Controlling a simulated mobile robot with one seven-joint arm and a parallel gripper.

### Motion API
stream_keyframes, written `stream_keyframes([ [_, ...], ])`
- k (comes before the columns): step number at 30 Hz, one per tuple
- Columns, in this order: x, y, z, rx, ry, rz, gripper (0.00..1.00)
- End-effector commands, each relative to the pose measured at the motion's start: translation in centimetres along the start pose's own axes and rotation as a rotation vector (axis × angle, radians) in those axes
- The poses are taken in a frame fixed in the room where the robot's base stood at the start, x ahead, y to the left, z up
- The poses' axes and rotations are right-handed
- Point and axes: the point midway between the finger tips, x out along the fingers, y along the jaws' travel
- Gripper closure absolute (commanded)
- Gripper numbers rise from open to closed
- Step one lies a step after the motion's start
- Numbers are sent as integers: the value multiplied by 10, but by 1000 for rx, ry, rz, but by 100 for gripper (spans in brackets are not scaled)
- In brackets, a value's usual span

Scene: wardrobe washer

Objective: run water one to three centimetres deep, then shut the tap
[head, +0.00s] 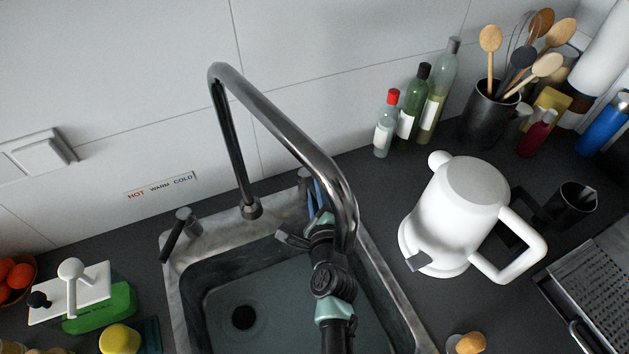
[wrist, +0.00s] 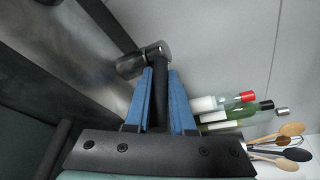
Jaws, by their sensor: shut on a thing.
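The metal sink (head: 181,306) has a dark round drain (head: 243,317) showing through what looks like a shallow, greenish layer of water; I cannot tell its depth. The curved chrome tap (head: 290,130) arches over it. My gripper (head: 314,190) is at the back right of the sink, beside the tap. In the wrist view its blue fingers (wrist: 160,98) are shut on a black tap lever (wrist: 159,85) on a metal knob (wrist: 144,60). Another black lever (head: 173,239) stands at the sink's back left.
A HOT WARM COLD label (head: 160,187) is on the wall. Several bottles (head: 407,105) and a utensil pot (head: 488,115) stand at the back right. A white kettle (head: 455,220) is right of the sink.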

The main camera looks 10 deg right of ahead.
Motion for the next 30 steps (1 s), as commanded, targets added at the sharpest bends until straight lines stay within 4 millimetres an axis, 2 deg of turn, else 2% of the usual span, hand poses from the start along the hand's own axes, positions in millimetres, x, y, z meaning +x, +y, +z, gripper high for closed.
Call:
stream_keyframes([
  [17, -1, 0, -1, 15, 52, -36, 100],
  [18, -1, 0, -1, 15, 52, -36, 74],
  [22, -1, 0, -1, 14, 52, -35, 51],
  [23, -1, 0, -1, 14, 52, -35, 48],
  [30, -1, 0, 0, 14, 51, -35, 48],
])
